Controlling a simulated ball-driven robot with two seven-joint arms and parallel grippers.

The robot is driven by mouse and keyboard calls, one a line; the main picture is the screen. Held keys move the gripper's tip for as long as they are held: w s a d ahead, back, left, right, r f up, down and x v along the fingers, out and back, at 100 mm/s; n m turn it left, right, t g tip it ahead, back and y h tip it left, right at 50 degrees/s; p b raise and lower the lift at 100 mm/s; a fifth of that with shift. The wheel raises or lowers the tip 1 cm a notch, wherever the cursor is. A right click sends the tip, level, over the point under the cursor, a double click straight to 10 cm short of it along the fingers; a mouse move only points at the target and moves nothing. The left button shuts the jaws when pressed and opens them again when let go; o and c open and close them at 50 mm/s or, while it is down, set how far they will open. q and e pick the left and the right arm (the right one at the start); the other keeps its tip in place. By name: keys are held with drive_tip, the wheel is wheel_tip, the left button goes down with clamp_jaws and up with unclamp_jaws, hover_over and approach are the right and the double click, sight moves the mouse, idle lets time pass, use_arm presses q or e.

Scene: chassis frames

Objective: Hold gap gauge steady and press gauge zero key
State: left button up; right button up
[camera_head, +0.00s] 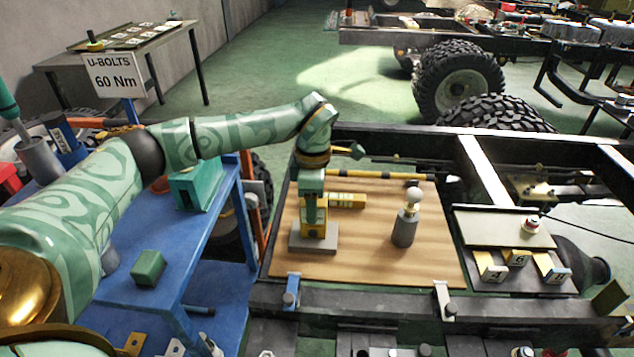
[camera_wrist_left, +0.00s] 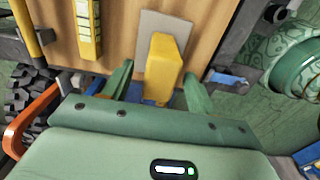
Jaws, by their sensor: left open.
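A yellow upright block on a grey base plate, which looks like the gap gauge (camera_head: 316,228), stands on the left part of the wooden board. In the left wrist view its yellow body (camera_wrist_left: 164,66) shows between two green fingers. My left gripper (camera_head: 312,203) points down over it from above. It is open, with one finger on each side of the block; whether either touches is unclear. The grey base plate (camera_wrist_left: 163,24) shows beyond the block. I cannot make out the zero key. My right gripper is not in view.
The wooden board (camera_head: 370,262) also holds a yellow labelled bar (camera_head: 347,201) just behind the gauge and a grey cylinder with a white ball top (camera_head: 405,227). A blue bench (camera_head: 205,240) is at left. The board's front right is clear.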

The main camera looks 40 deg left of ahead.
sight(313, 233)
use_arm(q)
wheel_tip(313, 233, down, 3)
drive_tip(key=shift+r+b, duration=0.15)
drive_tip(key=shift+b, duration=0.2)
drive_tip(key=shift+f, duration=0.3)
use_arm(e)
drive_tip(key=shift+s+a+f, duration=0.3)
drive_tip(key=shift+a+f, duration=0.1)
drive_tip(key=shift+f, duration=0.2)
use_arm(q)
drive_tip(key=shift+c, duration=0.4)
drive_tip(key=c, duration=1.1)
drive_tip(key=shift+o, duration=0.2)
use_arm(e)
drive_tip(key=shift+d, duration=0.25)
